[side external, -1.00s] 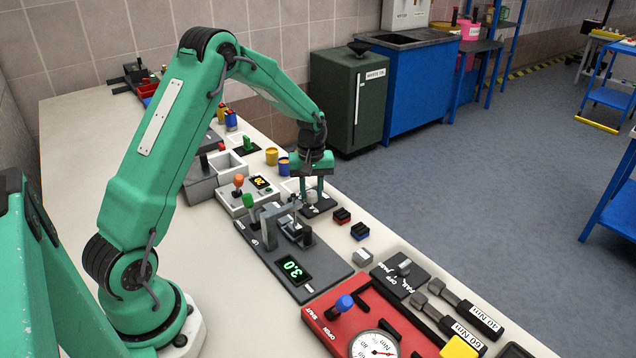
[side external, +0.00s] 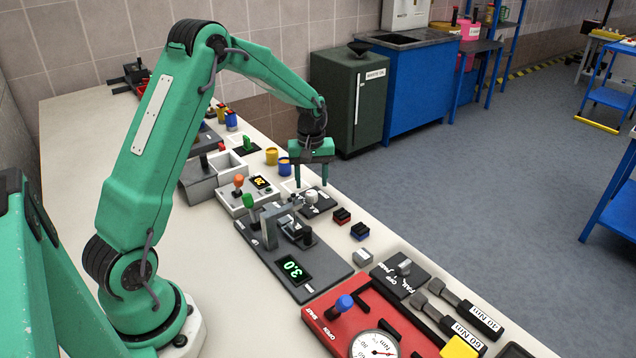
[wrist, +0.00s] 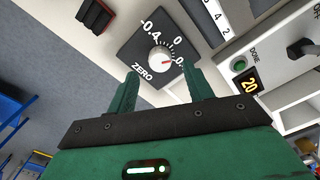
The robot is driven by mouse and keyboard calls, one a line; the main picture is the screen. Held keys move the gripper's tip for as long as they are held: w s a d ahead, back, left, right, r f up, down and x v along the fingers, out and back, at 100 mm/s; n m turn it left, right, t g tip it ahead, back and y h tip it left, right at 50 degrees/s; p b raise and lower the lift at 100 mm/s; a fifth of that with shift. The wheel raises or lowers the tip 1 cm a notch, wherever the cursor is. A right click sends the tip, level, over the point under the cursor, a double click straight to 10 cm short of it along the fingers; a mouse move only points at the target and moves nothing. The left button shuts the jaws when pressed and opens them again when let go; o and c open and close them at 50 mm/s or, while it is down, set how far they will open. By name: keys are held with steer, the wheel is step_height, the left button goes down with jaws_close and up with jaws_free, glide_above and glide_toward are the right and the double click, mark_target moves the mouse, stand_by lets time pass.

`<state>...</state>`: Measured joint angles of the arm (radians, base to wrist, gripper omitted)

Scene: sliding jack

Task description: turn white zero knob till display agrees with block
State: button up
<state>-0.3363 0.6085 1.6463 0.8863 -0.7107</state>
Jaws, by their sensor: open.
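The white zero knob (side external: 312,195) sits on a small dark plate behind the dark measuring device. In the wrist view the knob (wrist: 160,58) has a red mark pointing right along a scale lettered ZERO. My gripper (side external: 311,182) hangs just above the knob, open and empty. In the wrist view its two fingers (wrist: 165,82) are apart, with the knob just beyond them. The device's display (side external: 293,268) shows 3.0 in green. A small grey block (side external: 362,257) lies right of the device; its marking is too small to read.
Red and blue dark-based blocks (side external: 342,216) stand right of the knob plate. A white box (side external: 248,192) with an orange knob and a display stands to the left. A red gauge panel (side external: 345,325) lies in front. Bare bench lies left of the device.

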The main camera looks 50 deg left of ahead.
mark_target(312, 193)
steer(key=shift+r, duration=2.1)
steer(key=shift+s+d+r, duration=0.1)
steer(key=shift+d+r, duration=0.05)
steer(key=shift+r, duration=0.1)
steer(key=s+d+r+m+t, duration=0.3)
steer(key=s+d+r+m, duration=0.3)
steer(key=s+d+r, duration=0.55)
steer(key=s+d+r+m+t, duration=0.1)
steer(key=s+d+m, duration=0.1)
steer(key=s, duration=0.4)
steer(key=s+d+r+m+t, duration=0.1)
steer(key=s+d+m, duration=0.1)
steer(key=s+m, duration=0.2)
steer(key=s, duration=0.3)
steer(key=shift+d+r+t, duration=0.3)
steer(key=shift+d+r, duration=0.05)
steer(key=shift+r, duration=0.05)
